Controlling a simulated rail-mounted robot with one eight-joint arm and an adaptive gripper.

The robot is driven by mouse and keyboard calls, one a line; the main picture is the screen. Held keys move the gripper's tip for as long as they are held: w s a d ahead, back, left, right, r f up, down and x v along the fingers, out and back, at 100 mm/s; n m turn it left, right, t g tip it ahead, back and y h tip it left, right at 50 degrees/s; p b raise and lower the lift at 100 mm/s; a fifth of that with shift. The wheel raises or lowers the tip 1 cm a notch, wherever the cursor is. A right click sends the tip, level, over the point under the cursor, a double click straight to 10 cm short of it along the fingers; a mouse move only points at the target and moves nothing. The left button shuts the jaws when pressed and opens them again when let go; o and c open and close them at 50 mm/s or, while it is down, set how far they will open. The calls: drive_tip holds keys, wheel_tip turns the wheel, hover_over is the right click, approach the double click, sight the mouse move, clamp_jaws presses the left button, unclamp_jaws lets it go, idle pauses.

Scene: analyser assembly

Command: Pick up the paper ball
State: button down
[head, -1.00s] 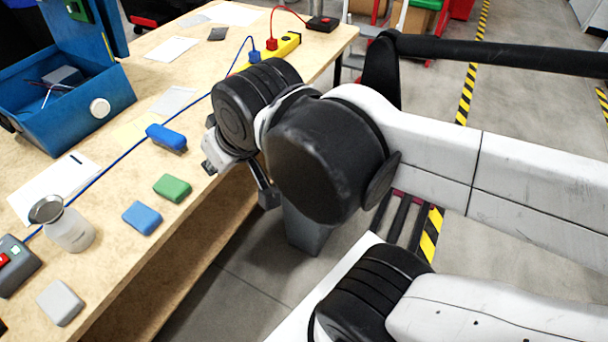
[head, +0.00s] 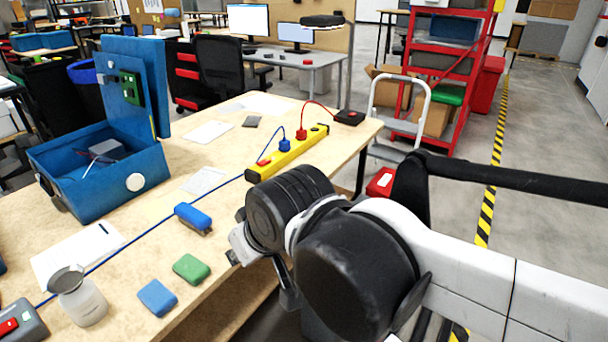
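I see no paper ball in the head view; it may be hidden or out of the picture. My gripper (head: 264,268) is at the right edge of the wooden workbench (head: 228,160), beyond the green block. It is mostly hidden behind my own black wrist joints. One dark finger hangs down past the table edge, and a pale part shows on the left. Whether the fingers are open or shut does not show.
A step ladder (head: 400,112) and red shelving (head: 455,75) stand behind.

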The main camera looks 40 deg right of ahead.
drive_tip(key=c, duration=2.5)
unclamp_jaws()
drive_tip(key=o, duration=1.6)
drive_tip(key=shift+c, duration=0.2)
drive_tip(key=shift+r, duration=0.1)
